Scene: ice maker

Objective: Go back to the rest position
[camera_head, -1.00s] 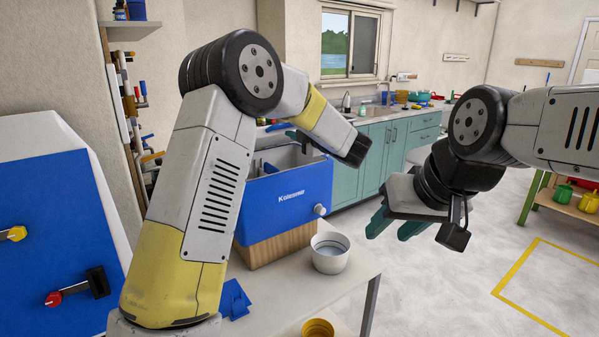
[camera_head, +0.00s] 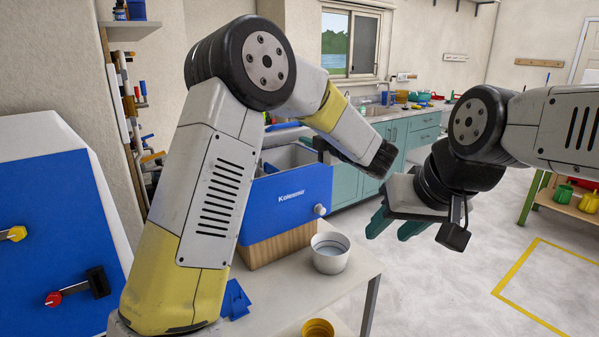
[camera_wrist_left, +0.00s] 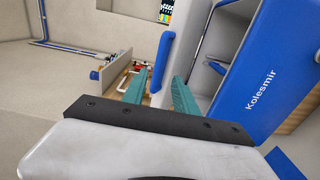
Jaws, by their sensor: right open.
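The blue ice maker (camera_head: 285,202), lettered on its front with a grey knob, stands on a wooden block on the table. Its top is open, showing grey inner walls. My left gripper is mostly hidden behind my left arm near the top of the ice maker in the head view. In the left wrist view my left gripper (camera_wrist_left: 158,88) has its two green fingers apart, with the blue ice maker body (camera_wrist_left: 265,85) tilted close at right. I see nothing held. My right gripper (camera_head: 395,223) hangs open and empty over the floor, right of the table.
A white bowl (camera_head: 330,260) stands in front of the ice maker. A yellow cup (camera_head: 318,328) and a blue piece (camera_head: 235,301) are on the table (camera_head: 282,300). A blue-fronted machine (camera_head: 60,240) stands at left. Teal cabinets (camera_head: 372,150) stand behind.

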